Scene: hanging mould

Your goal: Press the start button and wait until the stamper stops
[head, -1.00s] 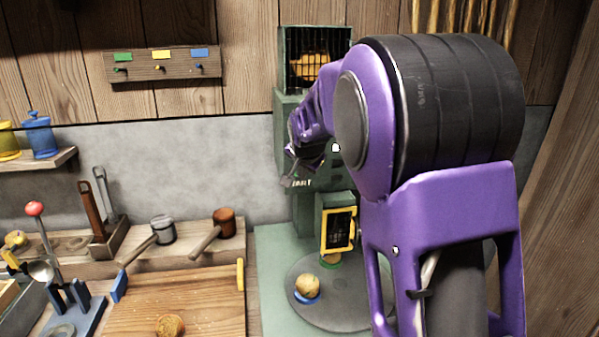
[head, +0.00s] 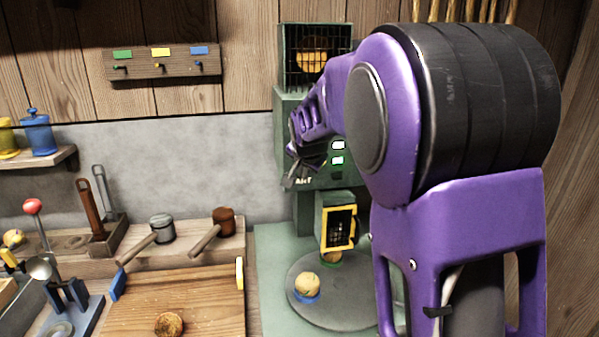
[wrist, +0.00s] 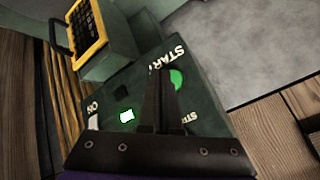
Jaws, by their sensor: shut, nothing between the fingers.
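The green stamping machine (head: 290,115) stands at the back against the wall. My gripper (head: 290,183) is shut and empty in front of its control panel, at the panel's left side. In the wrist view the closed fingertips (wrist: 164,72) overlap the left part of the green start button (wrist: 178,79), under the word START. I cannot tell whether they touch it. A white lamp (head: 338,145) and a green lamp (head: 338,160) are lit. The green lamp also shows in the wrist view (wrist: 126,116). The yellow-framed gate (head: 338,228) hangs over the turntable (head: 345,318).
A round tan piece on a blue base (head: 307,284) sits on the turntable. Another piece on a green base (head: 331,257) is under the gate. A cutting board (head: 205,295) and mallets (head: 160,229) are at left. My arm hides the machine's right side.

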